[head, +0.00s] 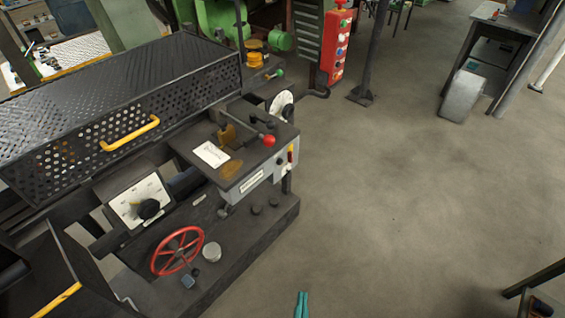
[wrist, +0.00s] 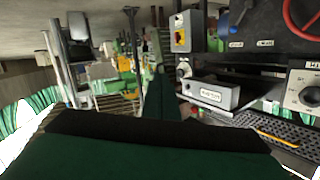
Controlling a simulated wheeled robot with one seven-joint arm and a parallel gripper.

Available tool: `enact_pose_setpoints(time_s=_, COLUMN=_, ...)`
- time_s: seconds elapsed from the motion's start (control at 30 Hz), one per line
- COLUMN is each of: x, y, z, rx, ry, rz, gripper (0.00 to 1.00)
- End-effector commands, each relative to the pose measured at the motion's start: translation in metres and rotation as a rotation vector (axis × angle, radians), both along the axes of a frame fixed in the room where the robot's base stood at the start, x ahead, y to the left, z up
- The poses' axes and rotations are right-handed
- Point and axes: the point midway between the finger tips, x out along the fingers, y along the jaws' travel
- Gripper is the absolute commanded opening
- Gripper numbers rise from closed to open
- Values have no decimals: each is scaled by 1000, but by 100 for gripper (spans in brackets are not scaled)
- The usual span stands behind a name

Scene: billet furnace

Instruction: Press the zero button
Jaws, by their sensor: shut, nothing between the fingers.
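No button that I can read as zero shows in either view. Two small dark round knobs or buttons (head: 265,206) sit on the machine's lower ledge, right of a silver round cap (head: 212,252). A red pillar (head: 338,48) farther back carries several coloured buttons, too small to read. My gripper (head: 301,296) shows as teal fingertips at the bottom edge of the head view, shut and empty, apart from the machine over the floor. In the wrist view my gripper (wrist: 160,90) is a dark green shape in the middle, with machine panels to its right.
The machine has a red handwheel (head: 178,250), a dial box (head: 140,203), a red-knobbed lever (head: 268,140) and a perforated cover (head: 120,110) with a yellow handle. A grey panel box (wrist: 213,92) sticks out in the wrist view.

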Motion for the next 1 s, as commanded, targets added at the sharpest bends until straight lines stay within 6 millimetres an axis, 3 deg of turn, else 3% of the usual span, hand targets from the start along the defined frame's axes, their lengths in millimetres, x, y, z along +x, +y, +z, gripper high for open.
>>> enact_pose_setpoints(time_s=0.03, x=21, y=-3, z=0, rx=26, ry=-19, rz=-2, gripper=0)
enact_pose_setpoints(time_s=0.33, x=137, y=-10, z=15, rx=197, ry=-102, rz=27, gripper=0)
enact_pose_setpoints(time_s=0.6, x=238, y=-16, z=66, rx=341, ry=-202, rz=101, gripper=0)
enact_pose_setpoints(time_s=0.8, x=284, y=-16, z=105, rx=407, ry=-258, rz=158, gripper=0)
enact_pose_setpoints(time_s=1.0, x=299, y=-14, z=120, rx=431, ry=-279, rz=185, gripper=0)
